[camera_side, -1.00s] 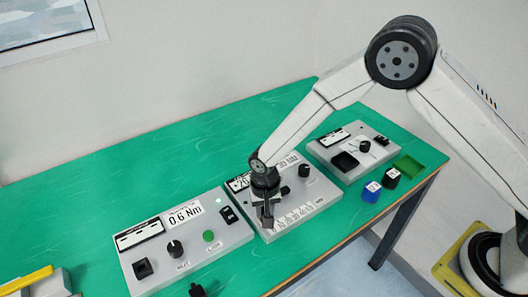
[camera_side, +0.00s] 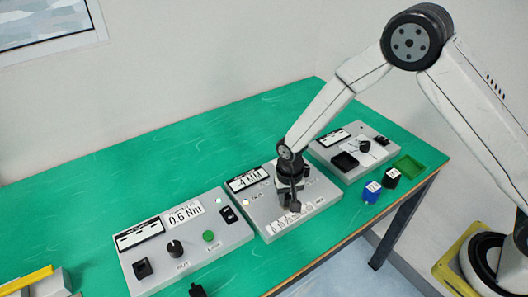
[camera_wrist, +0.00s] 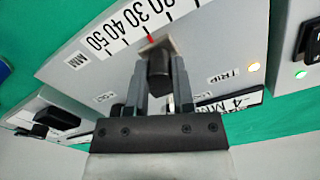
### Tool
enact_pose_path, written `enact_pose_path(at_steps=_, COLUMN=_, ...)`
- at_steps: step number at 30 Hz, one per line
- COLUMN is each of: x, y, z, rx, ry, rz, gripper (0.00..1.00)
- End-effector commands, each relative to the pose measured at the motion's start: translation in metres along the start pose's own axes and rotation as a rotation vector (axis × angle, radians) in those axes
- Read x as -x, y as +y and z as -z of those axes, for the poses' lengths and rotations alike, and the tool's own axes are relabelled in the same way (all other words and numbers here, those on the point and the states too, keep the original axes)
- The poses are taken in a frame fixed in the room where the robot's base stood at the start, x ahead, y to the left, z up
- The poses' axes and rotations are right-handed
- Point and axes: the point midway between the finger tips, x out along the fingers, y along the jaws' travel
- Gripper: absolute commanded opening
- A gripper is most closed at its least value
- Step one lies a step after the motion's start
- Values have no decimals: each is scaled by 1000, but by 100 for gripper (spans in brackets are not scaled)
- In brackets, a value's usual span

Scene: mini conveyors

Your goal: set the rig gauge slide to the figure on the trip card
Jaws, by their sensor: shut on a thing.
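The rig gauge box (camera_side: 262,212) is the grey middle unit, with a printed millimetre scale (camera_side: 284,222) along its front edge. My gripper (camera_side: 294,203) is over it, shut on the black slide knob (camera_wrist: 158,68). My gripper and arm hide the box's right part, where a figure card showed earlier.
A grey unit reading 0.6 Nm (camera_side: 185,214) stands left, and another grey unit (camera_side: 352,147) stands right. The green table behind is clear.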

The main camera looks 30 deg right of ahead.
Motion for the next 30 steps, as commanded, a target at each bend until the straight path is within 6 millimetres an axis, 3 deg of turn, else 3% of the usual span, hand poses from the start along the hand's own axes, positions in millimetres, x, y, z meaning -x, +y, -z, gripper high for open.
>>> enact_pose_path(at_steps=6, x=0, y=0, z=0, rx=1, ry=1, rz=1, gripper=0)
enact_pose_path(at_steps=7, x=0, y=0, z=0, rx=1, ry=1, rz=1, gripper=36)
enact_pose_path(at_steps=10, x=0, y=-1, z=0, rx=1, ry=1, rz=1, gripper=65)
enact_pose_path(at_steps=23, x=3, y=-1, z=0, rx=1, ry=1, rz=1, gripper=65)
enact_pose_path(at_steps=30, x=19, y=-1, z=0, rx=1, ry=3, rz=2, gripper=65)
